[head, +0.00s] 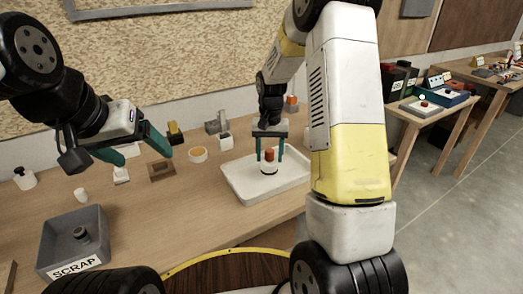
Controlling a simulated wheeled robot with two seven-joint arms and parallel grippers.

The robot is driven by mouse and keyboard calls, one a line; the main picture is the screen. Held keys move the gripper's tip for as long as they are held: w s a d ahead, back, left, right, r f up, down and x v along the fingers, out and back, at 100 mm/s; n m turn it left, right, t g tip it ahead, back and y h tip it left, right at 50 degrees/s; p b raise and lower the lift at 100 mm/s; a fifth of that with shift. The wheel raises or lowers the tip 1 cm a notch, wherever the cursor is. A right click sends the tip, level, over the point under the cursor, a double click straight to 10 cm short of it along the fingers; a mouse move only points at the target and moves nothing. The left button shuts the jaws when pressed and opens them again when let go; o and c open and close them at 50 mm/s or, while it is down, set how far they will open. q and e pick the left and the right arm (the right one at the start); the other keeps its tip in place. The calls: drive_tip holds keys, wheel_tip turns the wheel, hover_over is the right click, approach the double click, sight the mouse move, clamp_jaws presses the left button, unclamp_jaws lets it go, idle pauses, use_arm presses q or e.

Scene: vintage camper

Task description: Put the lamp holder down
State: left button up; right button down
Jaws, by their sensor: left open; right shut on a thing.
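The lamp holder (269,169), a small piece with a white body, a dark band and a reddish-orange top, is between the teal fingers of my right gripper (269,157). The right gripper points down and is shut on it. The lamp holder is upright, over the white tray (236,188) on the wooden table. I cannot tell whether its bottom touches the tray floor. My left gripper (136,153) is open and empty above the left part of the table, apart from the tray.
A grey scrap bin (62,247) with a dark part inside stands front left. Bare wood lies between bin and tray.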

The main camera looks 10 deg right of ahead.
drive_tip(key=shift+f, duration=1.1)
drive_tip(key=shift+f, duration=0.2)
drive_tip(key=c, duration=0.6)
unclamp_jaws()
drive_tip(key=shift+o, duration=0.2)
